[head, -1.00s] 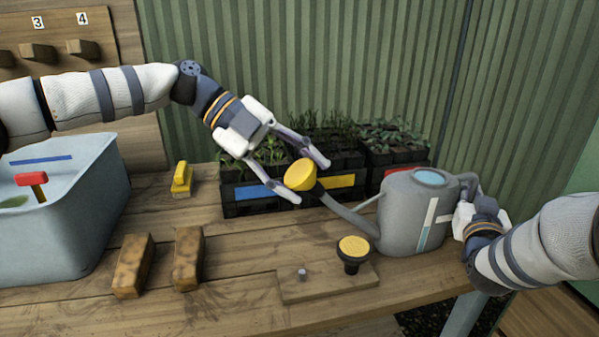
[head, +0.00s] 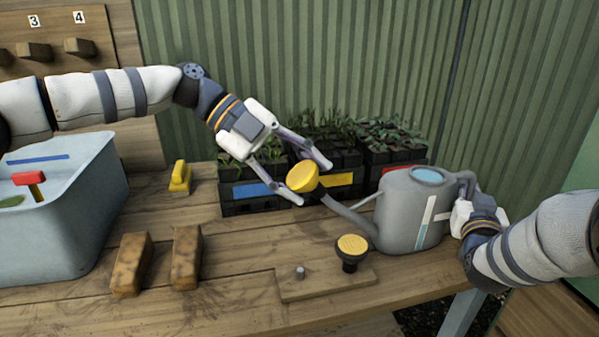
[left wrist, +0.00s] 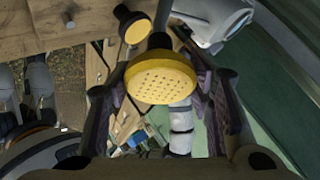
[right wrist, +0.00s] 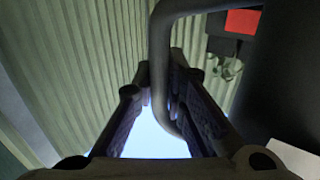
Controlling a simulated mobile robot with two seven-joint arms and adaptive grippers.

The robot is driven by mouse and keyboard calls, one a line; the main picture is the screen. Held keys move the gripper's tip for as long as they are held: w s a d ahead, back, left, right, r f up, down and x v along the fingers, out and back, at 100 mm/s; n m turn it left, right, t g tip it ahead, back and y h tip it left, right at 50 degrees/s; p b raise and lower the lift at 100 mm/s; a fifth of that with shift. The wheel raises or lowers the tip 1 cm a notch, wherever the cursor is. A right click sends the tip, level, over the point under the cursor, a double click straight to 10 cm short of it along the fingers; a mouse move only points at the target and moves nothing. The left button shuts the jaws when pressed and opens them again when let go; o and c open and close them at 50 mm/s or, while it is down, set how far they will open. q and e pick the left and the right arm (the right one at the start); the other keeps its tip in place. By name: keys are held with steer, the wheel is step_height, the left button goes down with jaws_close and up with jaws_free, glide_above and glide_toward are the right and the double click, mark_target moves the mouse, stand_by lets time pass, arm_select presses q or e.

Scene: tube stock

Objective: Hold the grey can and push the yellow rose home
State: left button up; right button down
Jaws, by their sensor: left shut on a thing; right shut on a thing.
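The grey can (head: 400,212) stands upright on the bench at right, its spout (head: 348,220) pointing up and left. The yellow rose (head: 302,177) is at the spout's tip; it also shows in the left wrist view (left wrist: 162,80), its holed face towards the camera. I cannot tell how far it sits on the spout. My left gripper (head: 314,184) is shut on the rose, a finger on each side. My right gripper (head: 464,217) is shut on the can's handle (head: 471,183); the handle also shows between its fingers in the right wrist view (right wrist: 160,70).
A second yellow-topped rose (head: 351,247) stands on a wooden board (head: 310,287) in front of the can. Seedling trays (head: 245,208) stand behind the spout.

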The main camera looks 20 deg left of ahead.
arm_select(q)
steer(key=shift+w+d+f, duration=0.35)
steer(key=shift+d+f, duration=0.15)
steer(key=shift+f, duration=0.25)
stand_by(0.8)
steer(key=o, duration=1.1)
steer(key=v, duration=1.2)
arm_select(e)
steer(key=c, duration=1.6)
jaws_free()
steer(key=shift+o, duration=0.2)
